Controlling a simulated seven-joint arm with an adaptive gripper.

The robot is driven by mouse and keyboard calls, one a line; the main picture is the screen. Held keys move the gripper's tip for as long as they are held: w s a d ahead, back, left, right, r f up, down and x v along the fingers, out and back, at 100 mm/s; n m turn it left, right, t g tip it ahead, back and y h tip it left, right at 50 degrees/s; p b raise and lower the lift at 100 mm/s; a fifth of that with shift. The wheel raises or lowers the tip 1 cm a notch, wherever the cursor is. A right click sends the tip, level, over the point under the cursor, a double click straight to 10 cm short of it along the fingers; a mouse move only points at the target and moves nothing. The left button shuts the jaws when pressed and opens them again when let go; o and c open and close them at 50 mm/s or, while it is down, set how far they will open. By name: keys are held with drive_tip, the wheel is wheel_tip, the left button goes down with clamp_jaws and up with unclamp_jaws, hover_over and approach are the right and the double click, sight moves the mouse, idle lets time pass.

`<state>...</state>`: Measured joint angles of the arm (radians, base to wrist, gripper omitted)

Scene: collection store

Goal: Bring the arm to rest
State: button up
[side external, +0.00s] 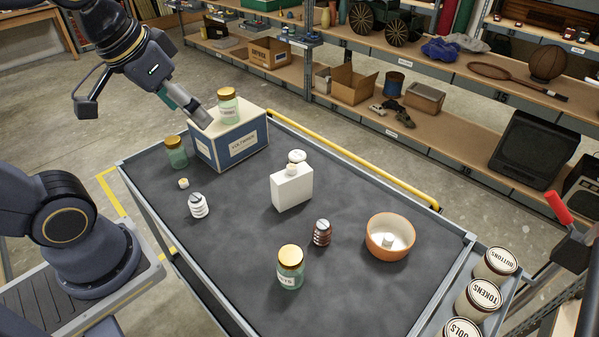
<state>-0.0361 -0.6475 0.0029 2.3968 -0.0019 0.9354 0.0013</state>
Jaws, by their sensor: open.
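My gripper (190,105) is at the upper left, above the back left part of the dark cart top (240,270). Its fingers angle down to the right, close beside a gold-lidded glass jar (229,108) that stands on a white and blue box (236,142). From this one view I cannot tell whether the fingers touch the box or jar. No object shows between the fingers. My arm reaches in from the left.
Labelled jars (478,300) fill the right side tray. A yellow rail (350,158) runs behind.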

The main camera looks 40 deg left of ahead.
drive_tip(key=shift+s+d+f, duration=0.2)
drive_tip(key=shift+s+f, duration=0.2)
drive_tip(key=shift+s, duration=0.15)
drive_tip(key=shift+s+d+f, duration=0.2)
drive_tip(key=shift+s+f, duration=0.2)
drive_tip(key=shift+s, duration=0.1)
drive_tip(key=shift+c, duration=0.4)
